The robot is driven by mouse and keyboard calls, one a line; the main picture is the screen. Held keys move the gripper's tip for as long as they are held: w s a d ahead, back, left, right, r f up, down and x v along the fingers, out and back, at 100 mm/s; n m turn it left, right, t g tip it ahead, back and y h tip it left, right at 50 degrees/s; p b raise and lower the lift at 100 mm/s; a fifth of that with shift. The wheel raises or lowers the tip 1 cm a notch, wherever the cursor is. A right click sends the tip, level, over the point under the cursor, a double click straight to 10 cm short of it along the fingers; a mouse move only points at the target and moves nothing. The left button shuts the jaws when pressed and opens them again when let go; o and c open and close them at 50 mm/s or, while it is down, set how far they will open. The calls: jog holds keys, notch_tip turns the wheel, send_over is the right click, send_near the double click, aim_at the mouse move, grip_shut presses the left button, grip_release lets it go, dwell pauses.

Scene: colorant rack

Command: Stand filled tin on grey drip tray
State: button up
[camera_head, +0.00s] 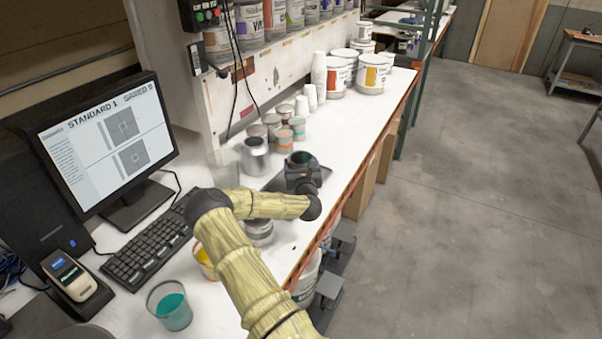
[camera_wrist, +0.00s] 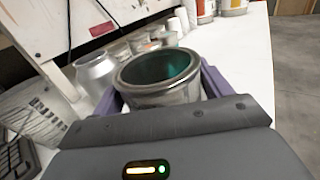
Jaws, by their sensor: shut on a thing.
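An open metal tin (camera_wrist: 165,96) with teal colour inside stands upright between the purple fingers of my gripper (camera_wrist: 160,88). My gripper is shut on its sides. In the head view, the tin's dark open top (camera_head: 300,158) shows at my gripper (camera_head: 303,176), over the right part of the white bench.
A silver can (camera_head: 255,158) stands close behind and left of the tray. Several small tins (camera_head: 285,138) and white cups (camera_head: 319,75) stand farther back. A teal-filled cup (camera_head: 170,308) and a yellow one (camera_head: 206,262) stand near the keyboard (camera_head: 150,243). The bench edge lies close on the right.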

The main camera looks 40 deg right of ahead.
jog(key=shift+f+p, duration=0.45)
jog(key=shift+f, duration=1.35)
jog(key=shift+f, duration=0.2)
jog(key=o, duration=1.1)
jog(key=shift+r, duration=0.2)
jog(key=shift+s+a+f, duration=0.15)
jog(key=shift+s+a, duration=0.1)
jog(key=shift+s, duration=0.3)
jog(key=b+v, duration=0.3)
jog(key=v, duration=0.8)
jog(key=shift+w, duration=0.1)
